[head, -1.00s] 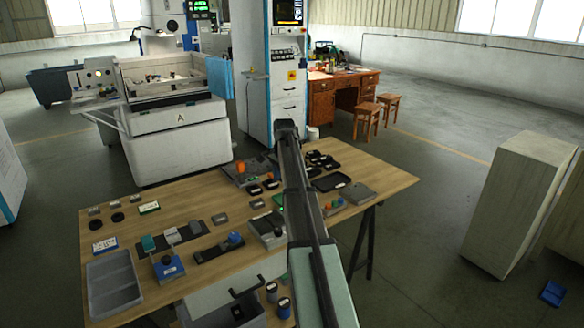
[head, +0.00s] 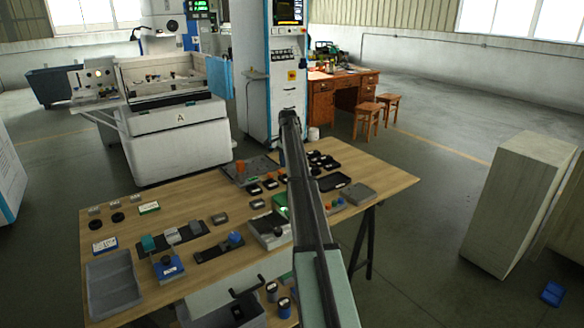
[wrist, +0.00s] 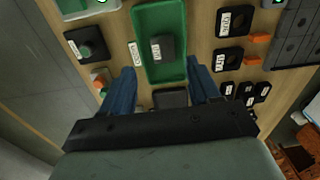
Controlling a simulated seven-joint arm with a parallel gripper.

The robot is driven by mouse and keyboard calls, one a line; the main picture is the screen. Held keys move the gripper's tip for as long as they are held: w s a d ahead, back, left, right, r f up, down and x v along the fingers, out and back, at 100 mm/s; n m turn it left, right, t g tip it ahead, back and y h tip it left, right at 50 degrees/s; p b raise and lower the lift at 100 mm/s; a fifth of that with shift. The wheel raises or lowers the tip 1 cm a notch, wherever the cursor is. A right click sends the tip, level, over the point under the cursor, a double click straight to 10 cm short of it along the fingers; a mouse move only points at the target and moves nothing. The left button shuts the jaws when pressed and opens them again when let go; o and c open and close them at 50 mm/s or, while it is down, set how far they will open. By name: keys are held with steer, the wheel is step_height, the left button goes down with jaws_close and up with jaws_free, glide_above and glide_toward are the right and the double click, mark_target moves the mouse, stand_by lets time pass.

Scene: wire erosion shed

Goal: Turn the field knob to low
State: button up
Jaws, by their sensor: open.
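Several knobs stand on the wooden bench; their labels are too small to read, so I cannot tell which is the field knob. In the head view my arm hides the gripper.
Several small dark labelled holders (wrist: 235,22) lie right of the tray. A grey bin (head: 112,283) stands at the bench's front left, and an orange knob (head: 240,166) at the back. The bench's right end (head: 385,175) is partly clear.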

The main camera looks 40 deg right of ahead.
mark_target(284, 237)
steer(key=shift+w+d+f, duration=0.35)
steer(key=shift+d+f, duration=0.25)
steer(key=shift+d, duration=0.15)
steer(key=shift+w+d+f, duration=0.35)
steer(key=shift+d+f, duration=0.2)
steer(key=shift+d, duration=0.2)
